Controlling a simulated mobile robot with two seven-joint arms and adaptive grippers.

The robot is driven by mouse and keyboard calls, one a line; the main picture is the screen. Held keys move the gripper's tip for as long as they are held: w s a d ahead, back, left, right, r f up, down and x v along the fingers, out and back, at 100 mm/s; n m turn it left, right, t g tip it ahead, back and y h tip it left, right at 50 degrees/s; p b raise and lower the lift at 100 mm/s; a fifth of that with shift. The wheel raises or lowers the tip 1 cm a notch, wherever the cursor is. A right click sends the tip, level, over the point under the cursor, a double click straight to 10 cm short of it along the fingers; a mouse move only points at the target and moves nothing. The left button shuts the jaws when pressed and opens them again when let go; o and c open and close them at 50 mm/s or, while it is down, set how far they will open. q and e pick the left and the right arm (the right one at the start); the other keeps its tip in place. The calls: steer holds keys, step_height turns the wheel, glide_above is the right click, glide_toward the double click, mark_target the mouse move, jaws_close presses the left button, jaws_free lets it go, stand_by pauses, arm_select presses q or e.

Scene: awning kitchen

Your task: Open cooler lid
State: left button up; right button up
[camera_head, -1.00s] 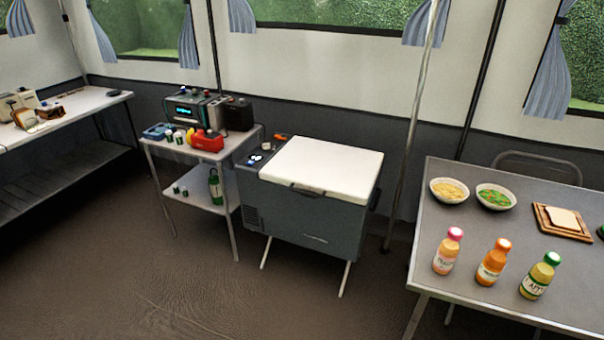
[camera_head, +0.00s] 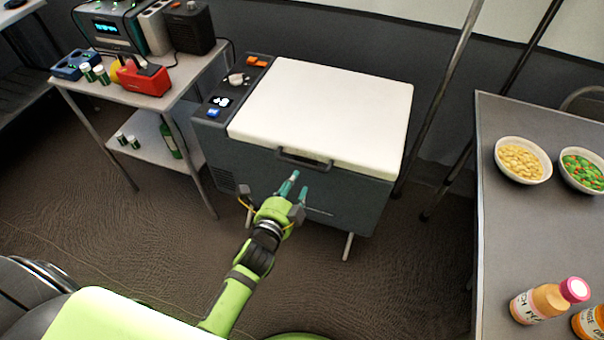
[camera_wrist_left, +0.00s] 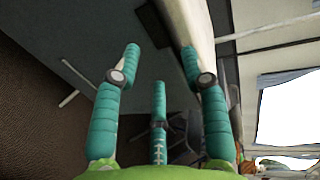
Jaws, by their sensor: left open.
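The cooler (camera_head: 300,195) is a dark grey box on legs with a flat white lid (camera_head: 325,112), which is closed. A dark handle (camera_head: 303,159) sits at the middle of the lid's front edge. My left gripper (camera_head: 296,184) is in front of the cooler, just below the handle, with its teal fingers pointing up toward it. In the left wrist view the fingers (camera_wrist_left: 160,75) are spread and empty, and the pale lid edge (camera_wrist_left: 192,25) shows past them. Whether a finger touches the cooler I cannot tell. My right gripper is in neither view.
A small side table (camera_head: 140,95) with a red device (camera_head: 143,78) and a dark box (camera_head: 190,28) stands left of the cooler. At right is a table (camera_head: 500,235) with bowls and bottles. A pole (camera_head: 445,95) rises by the cooler's right side.

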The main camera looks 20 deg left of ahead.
mark_target(302, 166)
arm_select(q)
steer(key=x, duration=0.2)
steer(key=r+x, duration=0.1)
steer(key=x, duration=0.4)
steer(key=shift+w+a+r, duration=0.15)
steer(key=shift+w, duration=0.15)
jaws_close()
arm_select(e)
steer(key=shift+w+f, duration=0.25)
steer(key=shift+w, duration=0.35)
